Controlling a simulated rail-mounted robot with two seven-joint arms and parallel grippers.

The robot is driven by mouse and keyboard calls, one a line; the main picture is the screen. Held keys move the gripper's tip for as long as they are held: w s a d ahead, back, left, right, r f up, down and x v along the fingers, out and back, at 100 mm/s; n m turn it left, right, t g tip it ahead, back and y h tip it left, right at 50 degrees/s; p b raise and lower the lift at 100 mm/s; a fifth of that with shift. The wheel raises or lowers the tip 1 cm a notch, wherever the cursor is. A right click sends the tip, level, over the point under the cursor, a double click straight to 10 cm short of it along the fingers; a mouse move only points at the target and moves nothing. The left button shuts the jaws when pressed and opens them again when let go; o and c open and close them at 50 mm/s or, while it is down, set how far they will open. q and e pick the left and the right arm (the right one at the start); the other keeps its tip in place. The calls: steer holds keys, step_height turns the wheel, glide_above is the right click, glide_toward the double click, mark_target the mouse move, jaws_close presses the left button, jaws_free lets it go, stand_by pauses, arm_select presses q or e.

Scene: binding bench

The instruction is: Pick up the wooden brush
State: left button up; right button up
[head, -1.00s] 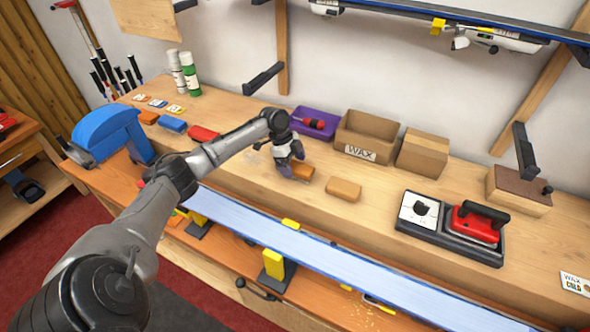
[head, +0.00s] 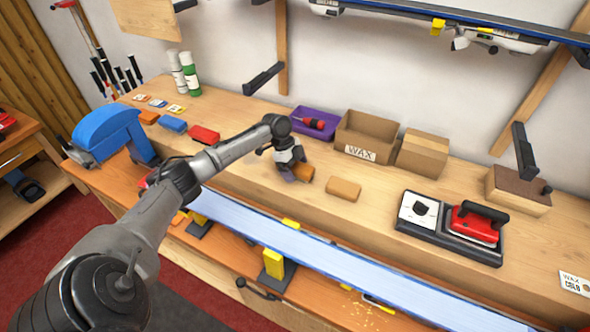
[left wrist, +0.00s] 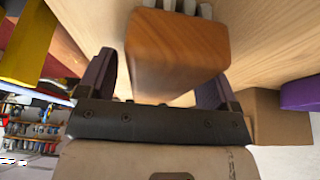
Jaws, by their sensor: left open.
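The wooden brush (head: 305,173) is a brown block lying on the bench, partly hidden by my left gripper in the head view. In the left wrist view the brush (left wrist: 178,55) shows its orange-brown wooden body close up, with pale bristle tufts at its top end. My left gripper (head: 293,176) is open at the brush. In the left wrist view its purple fingers (left wrist: 160,85) stand on either side of the wooden block, with a visible gap on the left; contact on the right is unclear. My right gripper is not in view.
A tan block (head: 343,189) lies just right of the brush. Behind stand a purple tray (head: 301,122) with a red-handled tool, a WAX box (head: 345,138) and a closed carton (head: 423,152). A long blue-white ski (head: 300,248) runs along the front.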

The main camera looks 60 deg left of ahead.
mark_target(300, 167)
arm_select(q)
steer(key=c, duration=1.1)
steer(key=shift+o, duration=0.2)
steer(key=shift+r, duration=0.15)
step_height(300, 167, up, 5)
steer(key=shift+w+d+f, duration=0.1)
steer(key=shift+f, duration=0.05)
steer(key=w+d+r, duration=0.6)
steer(key=w+d, duration=0.1)
steer(key=d, duration=0.1)
steer(key=shift+d+r, duration=0.3)
steer(key=shift+d, duration=0.1)
steer(key=shift+w, duration=0.1)
